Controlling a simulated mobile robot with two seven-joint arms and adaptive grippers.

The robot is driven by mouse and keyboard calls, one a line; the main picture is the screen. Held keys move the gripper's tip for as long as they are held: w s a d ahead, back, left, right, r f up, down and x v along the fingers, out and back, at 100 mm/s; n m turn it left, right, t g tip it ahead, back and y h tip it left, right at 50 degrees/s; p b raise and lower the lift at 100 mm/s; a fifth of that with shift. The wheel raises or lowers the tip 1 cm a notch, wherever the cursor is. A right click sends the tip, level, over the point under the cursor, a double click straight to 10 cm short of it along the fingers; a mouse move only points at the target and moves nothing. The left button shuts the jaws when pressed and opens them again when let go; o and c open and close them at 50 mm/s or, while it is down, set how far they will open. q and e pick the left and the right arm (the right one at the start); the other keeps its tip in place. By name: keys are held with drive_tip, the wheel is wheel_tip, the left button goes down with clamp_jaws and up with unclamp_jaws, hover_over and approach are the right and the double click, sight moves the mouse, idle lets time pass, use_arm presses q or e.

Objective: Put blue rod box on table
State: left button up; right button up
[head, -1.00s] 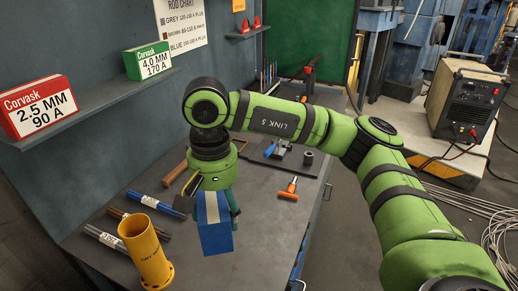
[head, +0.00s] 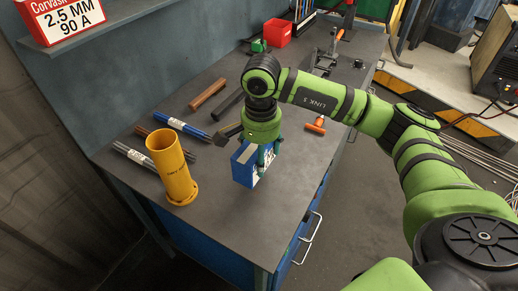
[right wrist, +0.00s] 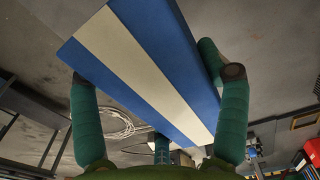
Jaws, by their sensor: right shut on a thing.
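The blue rod box (head: 243,166) has a pale stripe and is held low over the front part of the dark grey table (head: 225,222). I cannot tell whether its bottom touches the table top. My right gripper (head: 264,158) is shut on it from above. In the right wrist view the box (right wrist: 183,45) fills the space between the two green fingers (right wrist: 160,88), one on each side. Part of the box is hidden behind the gripper in the head view. My left gripper is not in view.
A yellow tube (head: 171,168) stands left of the box. Rod bundles, one with a blue wrap (head: 182,126), lie behind it. A brown bar (head: 208,94) and an orange-handled tool (head: 316,125) lie farther back. A red Corvask box (head: 62,18) sits upper left. The table's front is clear.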

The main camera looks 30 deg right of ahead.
drive_tip(key=w, duration=0.1)
drive_tip(key=w+f, duration=0.1)
drive_tip(key=w+d+f+p, duration=0.1)
drive_tip(key=shift+w, duration=0.4)
drive_tip(key=shift+d+f+p, duration=0.1)
drive_tip(key=shift+f+p, duration=0.65)
drive_tip(key=shift+f, duration=1.35)
drive_tip(key=shift+f, duration=0.2)
drive_tip(key=o, duration=1.7)
drive_tip(key=shift+s, duration=0.1)
